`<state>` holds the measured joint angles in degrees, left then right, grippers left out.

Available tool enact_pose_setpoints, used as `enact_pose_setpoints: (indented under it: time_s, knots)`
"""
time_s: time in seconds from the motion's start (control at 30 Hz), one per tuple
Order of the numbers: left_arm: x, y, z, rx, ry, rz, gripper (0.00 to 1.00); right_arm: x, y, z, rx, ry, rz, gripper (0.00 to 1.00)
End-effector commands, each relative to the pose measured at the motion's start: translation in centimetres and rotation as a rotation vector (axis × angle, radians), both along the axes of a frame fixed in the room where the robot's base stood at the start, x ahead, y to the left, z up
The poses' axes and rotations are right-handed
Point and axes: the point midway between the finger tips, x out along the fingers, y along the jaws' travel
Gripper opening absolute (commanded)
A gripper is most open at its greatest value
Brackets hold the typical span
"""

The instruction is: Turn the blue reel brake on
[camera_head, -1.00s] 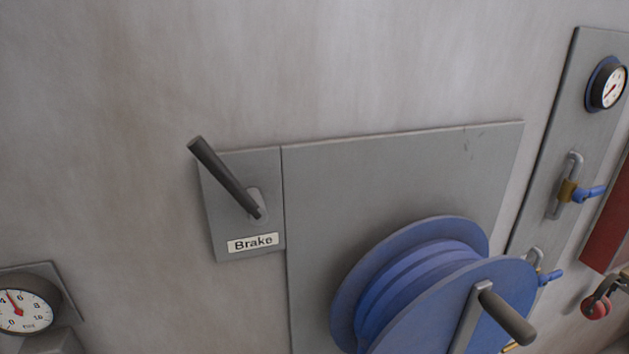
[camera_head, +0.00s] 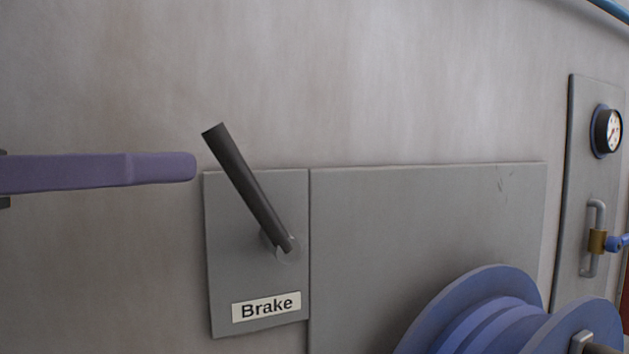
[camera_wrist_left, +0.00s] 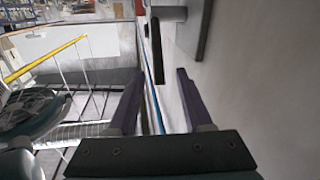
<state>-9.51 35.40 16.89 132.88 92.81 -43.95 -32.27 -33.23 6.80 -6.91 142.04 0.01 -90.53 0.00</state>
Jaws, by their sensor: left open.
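The brake lever (camera_head: 247,190) is a dark grey bar on a grey plate (camera_head: 230,275) with a "Brake" label (camera_head: 266,306). It leans up and to the left from its pivot, with its free end past the plate's top edge. The blue reel (camera_head: 490,305) is partly in view at the lower right. My left gripper (camera_head: 185,167) comes in from the left, one purple finger showing, its tip just left of the lever and apart from it. In the left wrist view the open, empty jaws (camera_wrist_left: 158,95) point toward the lever (camera_wrist_left: 157,52). My right gripper is not in view.
A large grey panel (camera_head: 420,215) sits right of the brake plate. Farther right are a gauge (camera_head: 608,131) and a brass-bodied valve (camera_head: 597,241). The wall above the lever is bare. The left wrist view shows a yellow rail (camera_wrist_left: 45,58) off to the left.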

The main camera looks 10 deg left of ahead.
Motion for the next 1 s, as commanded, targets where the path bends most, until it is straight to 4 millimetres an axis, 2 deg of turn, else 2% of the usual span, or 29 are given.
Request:
enact_pose_setpoints:
  time_s: [0.03, 0.17, 0.4, 0.6, 0.9, 1.0]
  knots:
    - [0.4, -0.4, 0.7, -0.004, 0.001, 0.0, 0.5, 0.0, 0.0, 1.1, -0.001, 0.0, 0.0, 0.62]
    - [1.8, -2.0, 1.0, -0.005, 0.003, -0.002, 0.5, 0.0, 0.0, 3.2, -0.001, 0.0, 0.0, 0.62]
    - [4.9, -5.4, 0.7, -0.003, 0.005, -0.004, 0.5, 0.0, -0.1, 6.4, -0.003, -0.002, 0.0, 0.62]
    - [6.2, -6.6, 0.2, 0.001, 0.005, -0.001, 0.5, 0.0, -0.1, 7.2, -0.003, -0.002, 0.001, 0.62]
    - [6.3, -6.8, -0.1, 0.003, 0.005, -0.003, 0.5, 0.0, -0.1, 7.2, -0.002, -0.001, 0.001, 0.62]
    - [6.3, -6.8, -0.1, 0.003, 0.005, -0.003, 0.39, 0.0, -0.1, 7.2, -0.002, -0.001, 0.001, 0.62]
